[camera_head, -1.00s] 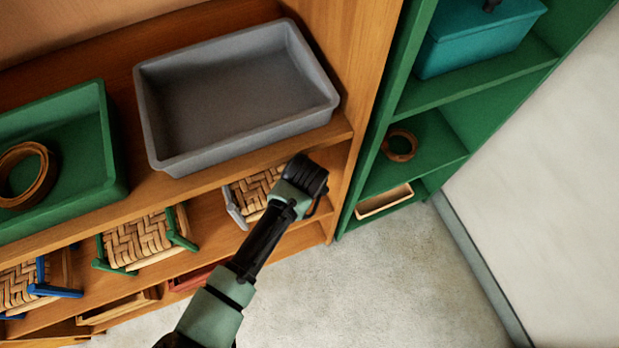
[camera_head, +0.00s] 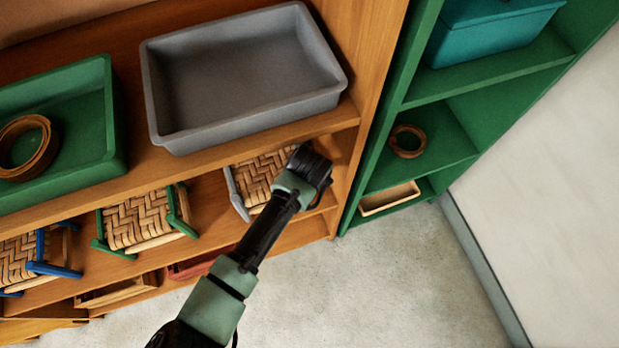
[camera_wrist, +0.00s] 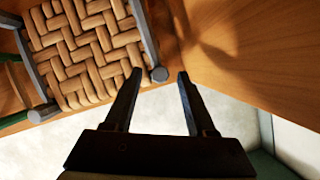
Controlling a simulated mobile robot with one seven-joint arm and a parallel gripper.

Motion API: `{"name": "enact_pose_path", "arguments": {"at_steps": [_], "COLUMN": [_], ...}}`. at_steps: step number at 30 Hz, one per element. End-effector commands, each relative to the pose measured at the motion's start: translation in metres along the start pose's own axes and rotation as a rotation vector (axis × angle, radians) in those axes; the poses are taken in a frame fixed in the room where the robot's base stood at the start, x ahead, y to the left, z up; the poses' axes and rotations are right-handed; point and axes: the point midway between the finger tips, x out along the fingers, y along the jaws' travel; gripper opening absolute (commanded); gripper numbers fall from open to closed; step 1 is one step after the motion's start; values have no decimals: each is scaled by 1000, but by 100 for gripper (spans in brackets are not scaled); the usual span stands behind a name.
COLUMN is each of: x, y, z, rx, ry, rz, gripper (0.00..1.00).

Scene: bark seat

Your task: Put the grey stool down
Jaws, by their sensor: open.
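The grey stool (camera_head: 257,178), with a woven bark seat and grey frame, rests on the middle shelf below the grey tray. My arm partly hides its right side in the head view. In the wrist view the stool (camera_wrist: 85,50) fills the upper left, with a grey leg end close to the left fingertip. In the head view my wrist is at the shelf's front, at the stool's right, and the fingers are hidden.
A green-framed stool (camera_head: 142,222) and a blue-framed stool (camera_head: 38,264) stand further left on the same shelf. The grey tray (camera_head: 165,135) is on the shelf above. A green shelf unit (camera_head: 440,125) is at the right. The floor (camera_head: 400,270) in front is clear.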

Motion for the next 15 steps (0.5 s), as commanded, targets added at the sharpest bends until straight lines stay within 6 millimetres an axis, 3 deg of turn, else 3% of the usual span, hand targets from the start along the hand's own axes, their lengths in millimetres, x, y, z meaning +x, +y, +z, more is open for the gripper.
{"name": "enact_pose_path", "arguments": {"at_steps": [6,15], "x": [-33,-47], "y": [1,2], "z": [2,-44], "rx": [0,-2], "ry": [-3,-1], "rz": [0,2], "gripper": [56,56]}}
